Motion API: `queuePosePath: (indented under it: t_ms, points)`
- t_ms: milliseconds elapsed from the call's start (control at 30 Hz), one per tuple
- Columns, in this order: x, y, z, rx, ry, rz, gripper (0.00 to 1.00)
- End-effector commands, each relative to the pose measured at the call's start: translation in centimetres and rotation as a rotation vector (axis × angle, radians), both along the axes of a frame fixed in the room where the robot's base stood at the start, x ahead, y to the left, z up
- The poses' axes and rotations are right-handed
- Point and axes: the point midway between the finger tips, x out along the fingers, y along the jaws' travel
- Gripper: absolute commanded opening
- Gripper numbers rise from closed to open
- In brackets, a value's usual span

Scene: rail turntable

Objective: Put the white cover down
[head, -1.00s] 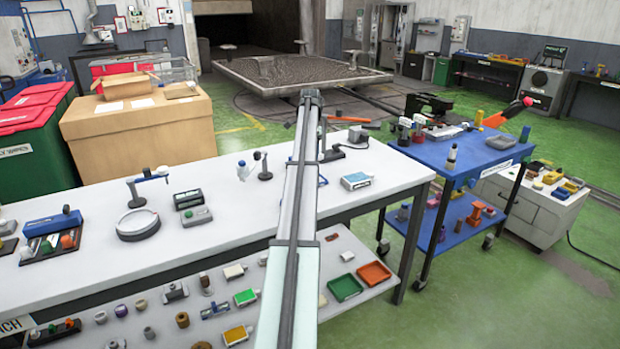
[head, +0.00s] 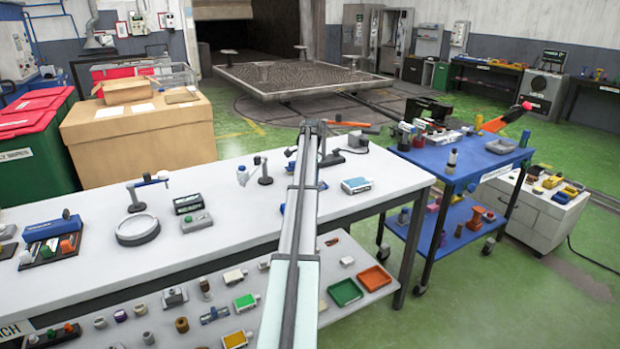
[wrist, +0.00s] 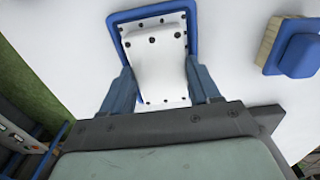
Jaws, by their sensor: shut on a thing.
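The white cover (wrist: 160,68) is a bent white plate with dark screw dots, seen in the wrist view. My gripper (wrist: 163,88) is shut on it, with one blue-grey finger on each side. A blue-rimmed frame (wrist: 114,22) with a white dotted face lies behind the cover's upper end. I cannot tell whether the cover touches it. In the head view my arm reaches over the white bench, and the gripper and cover cannot be made out there.
A blue block with a tan side (wrist: 298,50) lies on the white surface to the right. The white bench (head: 240,215) has a round grey-rimmed dish (head: 137,229) and small devices at left. A blue cart (head: 460,165) stands at right.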

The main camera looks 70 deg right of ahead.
Motion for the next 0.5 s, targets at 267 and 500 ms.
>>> queuePosePath:
  t_ms: [267,500]
  points:
    - [0.01,-0.01,-0.25,0.000,0.000,0.000,0.69]
    - [0.00,-0.01,-0.25,0.000,0.000,0.000,0.87]
